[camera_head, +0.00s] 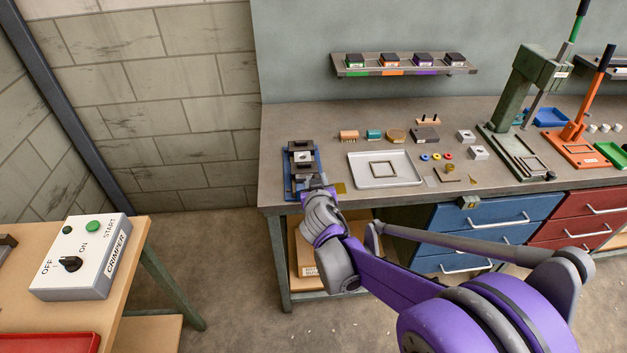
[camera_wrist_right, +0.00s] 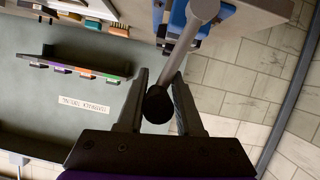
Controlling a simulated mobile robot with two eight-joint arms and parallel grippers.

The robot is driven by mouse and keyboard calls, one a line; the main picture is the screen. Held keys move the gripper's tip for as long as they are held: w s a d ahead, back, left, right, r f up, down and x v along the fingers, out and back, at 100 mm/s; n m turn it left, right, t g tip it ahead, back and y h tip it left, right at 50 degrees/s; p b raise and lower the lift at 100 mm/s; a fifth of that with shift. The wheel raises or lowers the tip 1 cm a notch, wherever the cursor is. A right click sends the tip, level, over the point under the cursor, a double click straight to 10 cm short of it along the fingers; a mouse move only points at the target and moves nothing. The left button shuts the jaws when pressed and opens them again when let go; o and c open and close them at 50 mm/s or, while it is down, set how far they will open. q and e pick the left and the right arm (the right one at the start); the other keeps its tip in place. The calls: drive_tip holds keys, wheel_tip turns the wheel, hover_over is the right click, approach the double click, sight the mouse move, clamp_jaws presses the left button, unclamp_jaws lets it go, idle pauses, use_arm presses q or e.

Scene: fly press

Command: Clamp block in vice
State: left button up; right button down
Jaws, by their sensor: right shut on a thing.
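The blue vice (camera_head: 317,164) with dark jaws stands at the left end of the workbench. A small silver block (camera_head: 303,157) with a dark hole sits between its jaws. Whether both jaws touch the block is too small to tell. My right gripper (camera_head: 319,192) is at the vice's front end. In the right wrist view my right gripper (camera_wrist_right: 159,78) is shut on the vice handle, a grey bar (camera_wrist_right: 190,45) with a dark round knob (camera_wrist_right: 157,105) between the fingers. The blue vice (camera_wrist_right: 178,18) shows behind the bar. My left gripper is not in view.
A pale tray (camera_head: 402,178) with a square frame lies right of the vice. Small parts and two silver blocks (camera_head: 466,136) (camera_head: 478,153) lie farther right, before the green press (camera_head: 527,90). A crimper box (camera_head: 85,255) stands on another table at left.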

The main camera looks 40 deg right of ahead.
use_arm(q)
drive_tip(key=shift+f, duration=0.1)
use_arm(e)
drive_tip(key=shift+s+d+f, duration=0.15)
drive_tip(key=shift+s+f, duration=0.15)
drive_tip(key=c, duration=0.8)
unclamp_jaws()
drive_tip(key=shift+o, duration=0.7)
drive_tip(key=shift+d, duration=0.1)
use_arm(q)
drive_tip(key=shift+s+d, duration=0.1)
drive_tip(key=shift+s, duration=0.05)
use_arm(e)
drive_tip(key=shift+r, duration=0.1)
drive_tip(key=shift+w, duration=0.1)
drive_tip(key=shift+a+r, duration=0.15)
drive_tip(key=shift+a, duration=0.1)
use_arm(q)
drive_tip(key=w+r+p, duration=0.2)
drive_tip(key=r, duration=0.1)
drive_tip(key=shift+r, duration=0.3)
use_arm(e)
drive_tip(key=v, duration=1)
drive_tip(key=shift+s, duration=0.35)
